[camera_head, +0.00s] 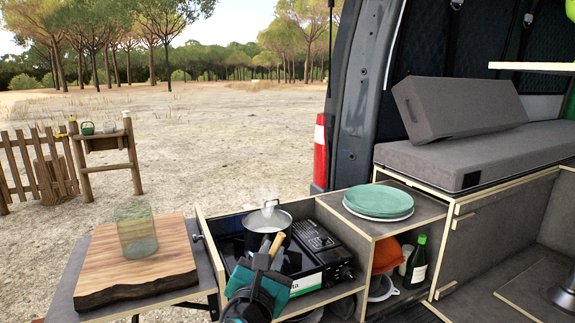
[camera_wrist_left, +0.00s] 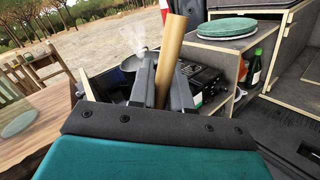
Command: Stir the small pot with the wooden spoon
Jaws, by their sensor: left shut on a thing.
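The small pot (camera_head: 253,225) stands on the camping stove in the pulled-out drawer. It has a dark body and a pale rim, and steam rises from it. My left gripper (camera_head: 268,256) is in front of the pot's near side and is shut on the wooden spoon (camera_head: 277,243). In the left wrist view the spoon's handle (camera_wrist_left: 171,50) stands up between the grey fingers (camera_wrist_left: 160,84), slightly tilted. My right gripper is not in view.
A wooden board (camera_head: 140,268) with a green glass (camera_head: 136,235) on it lies left of the drawer. Green plates (camera_head: 379,200) sit on the cabinet top to the right, above a shelf with a green bottle (camera_head: 416,262). The stove (camera_head: 322,249) fills the drawer's right side.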

